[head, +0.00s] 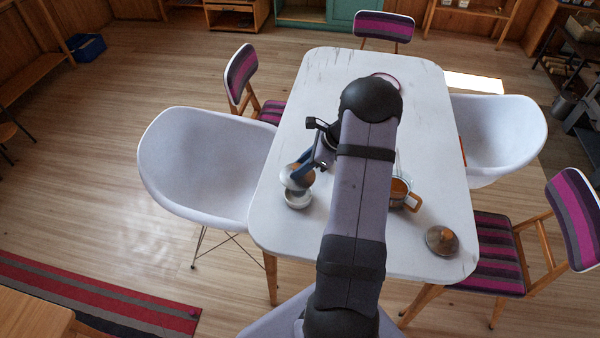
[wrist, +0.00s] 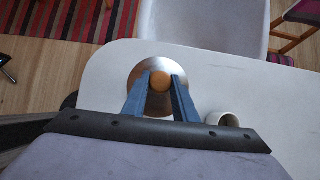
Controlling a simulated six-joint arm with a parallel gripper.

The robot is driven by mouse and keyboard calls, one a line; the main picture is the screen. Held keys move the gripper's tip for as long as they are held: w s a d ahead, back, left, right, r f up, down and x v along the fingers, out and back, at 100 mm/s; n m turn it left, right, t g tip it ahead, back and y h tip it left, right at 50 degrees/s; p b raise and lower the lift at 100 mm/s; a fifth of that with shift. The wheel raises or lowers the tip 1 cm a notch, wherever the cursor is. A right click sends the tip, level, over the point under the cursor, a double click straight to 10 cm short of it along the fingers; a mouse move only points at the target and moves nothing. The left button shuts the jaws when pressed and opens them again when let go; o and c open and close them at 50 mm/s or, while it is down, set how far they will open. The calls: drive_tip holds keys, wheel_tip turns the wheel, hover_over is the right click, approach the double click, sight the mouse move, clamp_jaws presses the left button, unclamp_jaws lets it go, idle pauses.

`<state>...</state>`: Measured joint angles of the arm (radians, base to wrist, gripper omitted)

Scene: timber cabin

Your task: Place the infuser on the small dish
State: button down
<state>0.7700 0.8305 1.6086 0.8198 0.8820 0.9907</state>
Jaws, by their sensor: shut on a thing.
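My gripper (head: 303,172) is shut on the infuser (head: 297,180), seen as a round shiny metal disc with an orange-brown knob. In the wrist view the fingertips (wrist: 160,82) are on either side of the knob, and the infuser disc (wrist: 140,72) spreads out below them. In the wrist view the small dish (wrist: 222,119) shows to the right of the fingers, partly hidden by my gripper. The infuser appears raised, but its exact height is unclear.
A round metal lid (head: 441,240) with a knob lies near the front right corner. A pinkish round rim (head: 388,77) shows at the back. White and striped chairs surround the white table (head: 425,130).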

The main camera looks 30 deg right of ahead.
drive_tip(key=shift+f+p, duration=0.35)
drive_tip(key=shift+f, duration=1.35)
drive_tip(key=c, duration=1.4)
unclamp_jaws()
drive_tip(key=shift+c, duration=0.2)
